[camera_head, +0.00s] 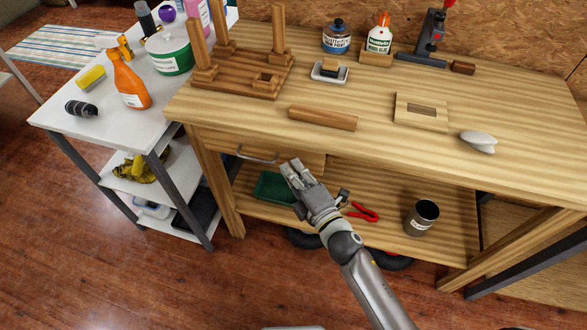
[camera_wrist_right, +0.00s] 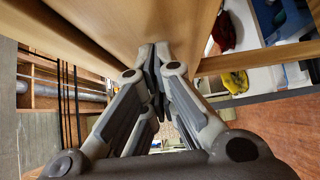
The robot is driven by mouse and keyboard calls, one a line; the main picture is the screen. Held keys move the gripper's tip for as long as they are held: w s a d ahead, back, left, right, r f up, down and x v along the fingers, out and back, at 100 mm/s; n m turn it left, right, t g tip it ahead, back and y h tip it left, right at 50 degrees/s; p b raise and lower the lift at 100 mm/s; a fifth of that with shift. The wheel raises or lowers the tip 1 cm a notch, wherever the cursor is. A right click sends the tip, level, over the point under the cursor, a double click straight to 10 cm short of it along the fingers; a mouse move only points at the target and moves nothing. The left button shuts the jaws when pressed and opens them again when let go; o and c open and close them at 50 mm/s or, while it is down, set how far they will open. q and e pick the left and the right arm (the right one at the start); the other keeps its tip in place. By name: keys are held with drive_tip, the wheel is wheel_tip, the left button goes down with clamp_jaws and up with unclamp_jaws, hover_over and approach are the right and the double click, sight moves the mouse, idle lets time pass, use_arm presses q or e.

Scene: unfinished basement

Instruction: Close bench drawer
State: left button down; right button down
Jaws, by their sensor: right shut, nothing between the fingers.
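The wooden workbench (camera_head: 380,150) has a drawer (camera_head: 292,158) under the left part of its top, with a grey bar handle (camera_head: 258,156) on its front. I cannot tell how far the drawer stands out. My right gripper (camera_head: 290,168) is just in front of the drawer front, to the right of the handle, with its arm coming from the lower right. In the right wrist view the gripper (camera_wrist_right: 155,55) is shut and empty, its tips close to a pale wooden surface (camera_wrist_right: 120,25); contact is unclear. My left gripper is out of view.
A white cart (camera_head: 70,125) with bottles stands left of the bench. The lower shelf (camera_head: 388,203) holds a green tray (camera_head: 273,187), red pliers (camera_head: 362,212) and a can (camera_head: 422,217). A wooden block (camera_head: 322,118) lies near the top's front edge. Floor in front is clear.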

sight(302, 159)
drive_tip(key=shift+w, duration=0.1)
drive_tip(key=w, duration=0.2)
drive_tip(key=w+d, duration=0.1)
drive_tip(key=shift+w+d, duration=0.15)
drive_tip(key=shift+w, duration=0.25)
drive_tip(key=shift+w+d, duration=0.1)
drive_tip(key=shift+w, duration=0.05)
drive_tip(key=shift+r, duration=0.1)
drive_tip(key=shift+d, duration=0.1)
